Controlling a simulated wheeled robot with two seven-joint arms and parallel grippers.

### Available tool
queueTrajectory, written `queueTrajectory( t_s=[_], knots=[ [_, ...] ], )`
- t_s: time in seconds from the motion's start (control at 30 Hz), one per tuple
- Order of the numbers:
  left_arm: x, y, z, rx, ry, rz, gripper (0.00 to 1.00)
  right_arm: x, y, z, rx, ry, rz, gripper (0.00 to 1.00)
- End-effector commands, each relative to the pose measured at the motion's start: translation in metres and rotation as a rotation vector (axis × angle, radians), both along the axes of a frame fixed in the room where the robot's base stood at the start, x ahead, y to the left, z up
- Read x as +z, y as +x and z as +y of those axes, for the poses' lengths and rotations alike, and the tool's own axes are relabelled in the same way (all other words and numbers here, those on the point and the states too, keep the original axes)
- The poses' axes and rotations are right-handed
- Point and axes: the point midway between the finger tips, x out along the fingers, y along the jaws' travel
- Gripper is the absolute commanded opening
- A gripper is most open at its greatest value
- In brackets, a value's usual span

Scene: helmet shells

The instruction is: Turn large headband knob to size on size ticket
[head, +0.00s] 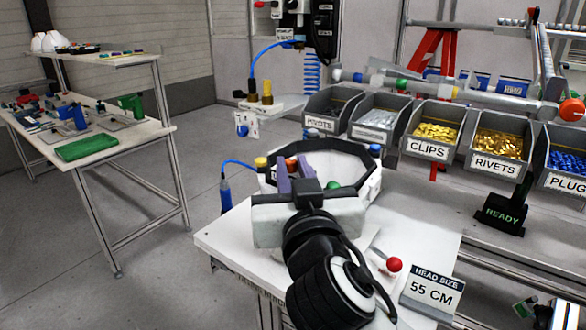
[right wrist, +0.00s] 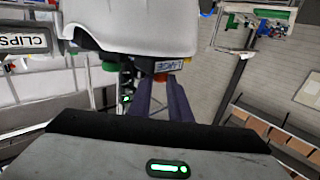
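The helmet shell (head: 368,185), white outside and dark inside, sits on the white bench corner, with coloured knobs around it. My right gripper (head: 291,170) reaches over its near side with two purple fingers, a narrow gap between them. An orange-red knob (head: 291,163) shows in the gap; whether the fingers touch it is unclear. In the right wrist view the fingers (right wrist: 158,84) point at the shell's underside (right wrist: 150,25), near a small orange knob and a blue-lettered label (right wrist: 168,66). A green knob (head: 333,185) is beside. The size ticket (head: 432,290) reads HEAD SIZE 55 CM. My left gripper is out of view.
Grey bins of clips (head: 436,130), rivets (head: 500,142) and other parts line the back. A red-ball lever (head: 394,264) stands by the ticket. A black READY sign (head: 502,214) is to the right. A blue-tubed tool (head: 225,193) hangs left of the shell.

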Motion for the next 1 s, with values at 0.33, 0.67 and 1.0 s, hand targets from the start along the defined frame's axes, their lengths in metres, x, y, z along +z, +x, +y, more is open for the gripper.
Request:
queueTrajectory(
  t_s=[0.33, 0.67, 1.0],
  knots=[
    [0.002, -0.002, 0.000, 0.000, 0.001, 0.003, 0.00, 0.000, 0.000, -0.002, 0.043, 0.001, 0.001, 0.00],
    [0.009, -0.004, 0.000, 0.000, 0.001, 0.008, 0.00, 0.001, 0.002, -0.009, 0.249, 0.000, 0.000, 0.00],
    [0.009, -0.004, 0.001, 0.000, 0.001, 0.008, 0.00, 0.001, 0.005, -0.014, 0.460, -0.004, -0.002, 0.00]
  ],
)
